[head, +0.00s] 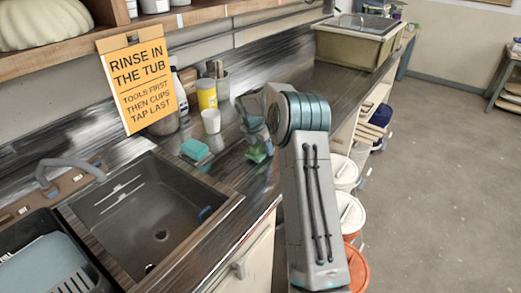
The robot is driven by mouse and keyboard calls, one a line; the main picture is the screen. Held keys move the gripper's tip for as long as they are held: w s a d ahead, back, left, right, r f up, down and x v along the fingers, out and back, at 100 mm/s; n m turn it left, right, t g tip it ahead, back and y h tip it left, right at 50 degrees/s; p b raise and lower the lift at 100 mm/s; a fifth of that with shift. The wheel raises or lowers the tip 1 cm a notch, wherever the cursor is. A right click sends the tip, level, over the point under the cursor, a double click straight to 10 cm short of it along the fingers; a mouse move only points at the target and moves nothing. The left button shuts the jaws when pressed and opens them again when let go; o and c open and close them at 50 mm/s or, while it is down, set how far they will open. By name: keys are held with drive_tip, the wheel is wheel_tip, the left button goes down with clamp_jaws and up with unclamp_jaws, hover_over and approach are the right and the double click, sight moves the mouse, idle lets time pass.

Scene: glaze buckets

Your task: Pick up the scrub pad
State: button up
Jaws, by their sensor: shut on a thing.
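A green scrub pad (259,155) is at the tips of my gripper (257,146), low over the dark counter to the right of the sink. My gripper points down and is shut on the pad. My wrist hides part of the gripper, and I cannot tell whether the pad still touches the counter. A separate teal block like a sponge (195,149) lies on the counter to the left, near the sink's corner.
A white cup (211,121), a yellow can (207,95) and a holder with brushes (221,83) stand behind. The sink basin (140,205) is at left, below an orange sign (143,82). Lidded buckets (350,215) stand on the floor right of the counter.

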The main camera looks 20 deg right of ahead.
wheel_tip(320, 180, up, 3)
drive_tip(key=shift+f+b, duration=0.1)
drive_tip(key=shift+b, duration=0.2)
drive_tip(key=s+d+r, duration=0.2)
drive_tip(key=d+r, duration=0.1)
drive_tip(key=d, duration=0.2)
drive_tip(key=s+d+r+b, duration=0.1)
drive_tip(key=s+d+r, duration=0.1)
drive_tip(key=d+r, duration=0.2)
drive_tip(key=shift+s+d, duration=0.3)
drive_tip(key=shift+d, duration=0.55)
drive_tip(key=shift+o, duration=0.5)
drive_tip(key=shift+a, duration=0.1)
